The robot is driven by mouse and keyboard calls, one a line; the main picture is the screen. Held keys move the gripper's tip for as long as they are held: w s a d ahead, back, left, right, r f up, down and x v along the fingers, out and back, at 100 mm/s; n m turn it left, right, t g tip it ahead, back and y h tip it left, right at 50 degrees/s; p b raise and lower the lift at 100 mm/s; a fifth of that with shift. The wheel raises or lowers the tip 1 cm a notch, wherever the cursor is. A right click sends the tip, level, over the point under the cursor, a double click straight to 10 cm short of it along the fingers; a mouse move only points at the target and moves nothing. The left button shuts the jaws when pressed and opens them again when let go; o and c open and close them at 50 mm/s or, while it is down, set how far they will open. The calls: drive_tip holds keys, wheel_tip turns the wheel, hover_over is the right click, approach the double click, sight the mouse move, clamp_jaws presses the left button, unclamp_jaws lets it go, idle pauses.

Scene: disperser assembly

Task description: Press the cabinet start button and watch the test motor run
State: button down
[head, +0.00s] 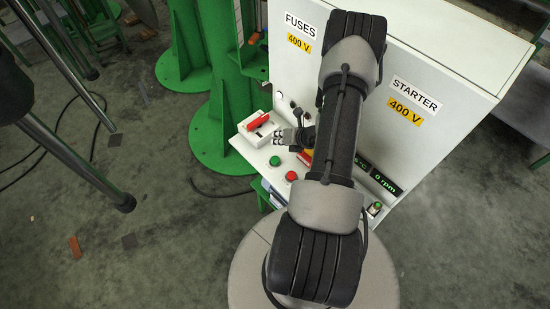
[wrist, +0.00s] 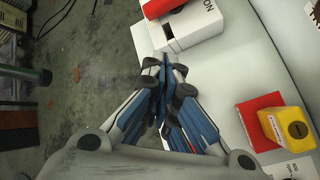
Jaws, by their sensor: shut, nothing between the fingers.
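The white cabinet (head: 440,60) has "FUSES 400 V" and "STARTER 400 V" labels. On its front ledge, a green button (head: 275,160) and a red button (head: 291,176) sit side by side; no lettering marks either as start. A display (head: 383,182) reads "0 rpm". My gripper (head: 284,137) is shut and empty above the ledge, between the red-handled switch box (head: 258,131) and the green button. In the wrist view its closed fingers (wrist: 164,66) point towards the switch box (wrist: 188,28), apart from it. I cannot make out the test motor.
A yellow part on a red block (wrist: 284,128) stands on the ledge, right of my fingers in the wrist view. A small green-topped control (head: 375,207) is at the ledge's right end. Green columns (head: 218,100) stand left of the cabinet. A cable lies on the floor.

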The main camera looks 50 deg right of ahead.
sight(277, 158)
wheel_tip(277, 158, down, 9)
drive_tip(key=b, duration=0.6)
drive_tip(key=shift+r, duration=0.1)
idle(1.5)
drive_tip(key=shift+f+b, duration=0.4)
drive_tip(key=shift+b, duration=0.15)
drive_tip(key=shift+f+b, duration=0.8)
drive_tip(key=shift+f, duration=0.1)
idle(0.6)
drive_tip(key=shift+r, duration=0.1)
drive_tip(key=shift+r+p, duration=0.9)
drive_tip(key=shift+r, duration=0.35)
drive_tip(key=shift+r+p, duration=1.65)
drive_tip(key=shift+r, duration=0.85)
